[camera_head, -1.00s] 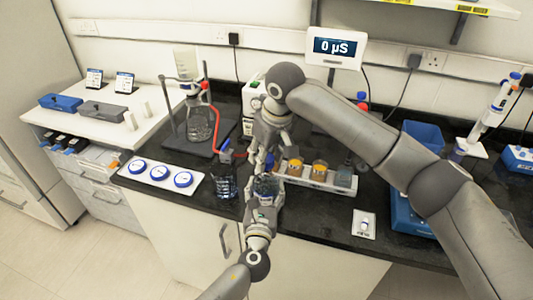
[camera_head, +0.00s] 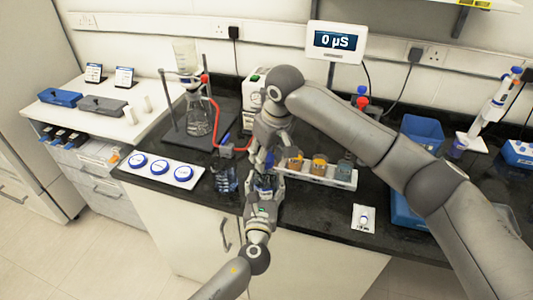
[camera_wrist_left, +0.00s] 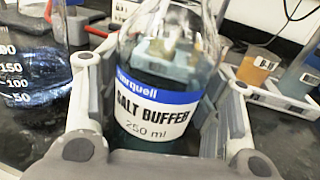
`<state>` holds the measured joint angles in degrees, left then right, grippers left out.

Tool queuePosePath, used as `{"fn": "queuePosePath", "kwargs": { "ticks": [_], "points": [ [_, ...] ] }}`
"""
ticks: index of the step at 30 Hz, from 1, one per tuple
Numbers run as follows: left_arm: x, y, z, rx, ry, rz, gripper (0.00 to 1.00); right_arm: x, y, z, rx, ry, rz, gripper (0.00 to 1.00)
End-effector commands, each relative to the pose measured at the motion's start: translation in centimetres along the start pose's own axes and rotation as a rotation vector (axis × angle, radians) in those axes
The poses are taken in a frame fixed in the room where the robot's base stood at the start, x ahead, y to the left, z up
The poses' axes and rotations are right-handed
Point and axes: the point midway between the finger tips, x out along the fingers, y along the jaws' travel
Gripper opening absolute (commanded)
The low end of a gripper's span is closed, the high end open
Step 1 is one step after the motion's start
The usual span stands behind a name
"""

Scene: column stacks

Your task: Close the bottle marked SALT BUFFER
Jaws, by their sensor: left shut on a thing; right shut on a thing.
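The bottle marked SALT BUFFER (camera_wrist_left: 160,105) fills the middle of the left wrist view. It is clear glass with a white and blue label, and its mouth is cut off at the top edge. My left gripper (camera_head: 264,190) is shut around the bottle's body, with a finger on either side. In the head view the bottle is mostly hidden between the two grippers. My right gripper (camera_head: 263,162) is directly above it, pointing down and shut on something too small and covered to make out.
A bottle with a graduated scale (camera_wrist_left: 30,80) is close on the left; it also shows in the head view (camera_head: 226,180). A white rack (camera_head: 315,178) with beakers stands close on the right. A flask on a stand (camera_head: 198,118) with a red tube is behind.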

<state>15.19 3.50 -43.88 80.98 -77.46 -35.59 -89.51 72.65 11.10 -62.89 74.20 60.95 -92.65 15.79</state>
Motion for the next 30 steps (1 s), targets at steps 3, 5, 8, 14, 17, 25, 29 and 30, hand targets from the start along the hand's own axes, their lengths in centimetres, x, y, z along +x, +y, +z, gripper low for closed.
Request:
{"fn": "queuePosePath", "kwargs": {
  "ticks": [3,5,8,14,17,25,29,30],
  "points": [
    [0.0,0.0,-0.1,0.000,0.001,0.000,0.17,0.2,0.0,0.1,0.000,0.000,0.000,0.28],
    [0.0,0.0,-0.1,0.000,0.002,0.000,0.17,0.3,0.0,0.1,0.000,-0.001,-0.001,0.28],
    [0.0,0.0,-0.1,0.000,0.002,0.000,0.17,0.5,0.0,0.1,0.000,-0.001,-0.001,0.28],
    [0.0,0.0,-0.1,0.000,0.002,0.000,0.17,0.9,0.0,0.3,0.000,-0.002,0.000,0.28],
    [0.0,0.0,-0.1,0.000,0.002,0.000,0.17,1.1,0.0,0.3,0.000,-0.002,0.000,0.28],
    [0.0,0.0,-0.1,0.000,0.002,0.000,0.00,1.1,-0.3,0.2,0.138,-0.006,0.036,0.28],
    [0.0,0.0,-0.1,0.000,0.002,0.000,0.00,1.2,-0.4,0.2,0.348,-0.009,0.091,0.28],
    [0.0,0.0,-0.1,0.000,0.002,0.000,0.00,1.1,-0.4,0.2,0.418,-0.011,0.110,0.28]
  ]
}}
